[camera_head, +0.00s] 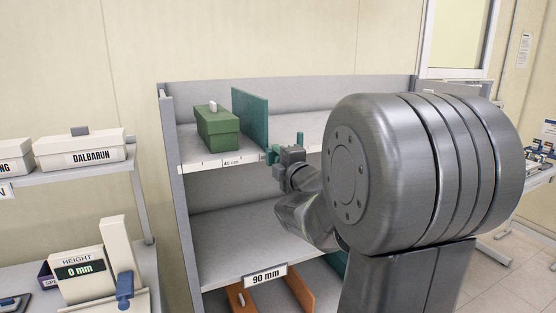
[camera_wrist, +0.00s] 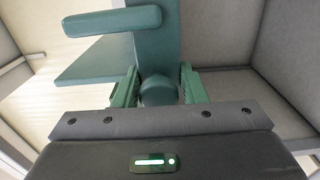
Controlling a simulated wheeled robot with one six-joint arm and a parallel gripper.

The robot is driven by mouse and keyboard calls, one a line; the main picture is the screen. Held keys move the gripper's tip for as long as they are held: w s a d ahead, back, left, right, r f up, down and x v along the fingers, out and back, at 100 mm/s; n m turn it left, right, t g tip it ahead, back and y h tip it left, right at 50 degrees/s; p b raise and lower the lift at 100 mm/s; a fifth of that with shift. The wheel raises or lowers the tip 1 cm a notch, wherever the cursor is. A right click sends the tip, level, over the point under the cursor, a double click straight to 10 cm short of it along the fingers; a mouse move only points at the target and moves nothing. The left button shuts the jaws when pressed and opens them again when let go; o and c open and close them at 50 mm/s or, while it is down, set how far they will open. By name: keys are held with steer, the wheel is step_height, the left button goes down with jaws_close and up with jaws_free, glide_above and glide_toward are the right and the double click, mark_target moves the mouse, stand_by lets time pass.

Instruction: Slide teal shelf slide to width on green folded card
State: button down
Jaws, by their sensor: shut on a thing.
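The teal shelf slide (camera_head: 250,118) is an upright panel on the upper shelf, just right of a green box (camera_head: 218,129). A narrow gap seems to separate them. A small pale piece (camera_head: 213,106) stands on the box's lid; I cannot tell whether it is the folded card, and no writing on it is readable. My gripper (camera_head: 285,150) is at the shelf's front edge, right of the panel. In the wrist view my gripper (camera_wrist: 158,88) is shut on a round teal knob (camera_wrist: 158,92) below the slide's teal body (camera_wrist: 155,45).
The upper shelf's front edge carries a scale strip with a "40 cm" mark (camera_head: 231,162). A "90 mm" label (camera_head: 266,275) is on the lower shelf, above orange dividers (camera_head: 240,298). White boxes (camera_head: 80,148) and a height gauge (camera_head: 82,268) stand at left.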

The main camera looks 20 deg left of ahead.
steer(key=w+d+p, duration=0.1)
steer(key=w+d, duration=1.1)
steer(key=w, duration=0.2)
steer(key=shift+r, duration=0.15)
steer(key=c, duration=1.1)
jaws_free()
steer(key=shift+o, duration=0.2)
steer(key=shift+s, duration=0.1)
steer(key=b+v, duration=0.3)
steer(key=v, duration=1)
steer(key=shift+s+d, duration=0.2)
steer(key=shift+s, duration=0.05)
steer(key=shift+a, duration=0.1)
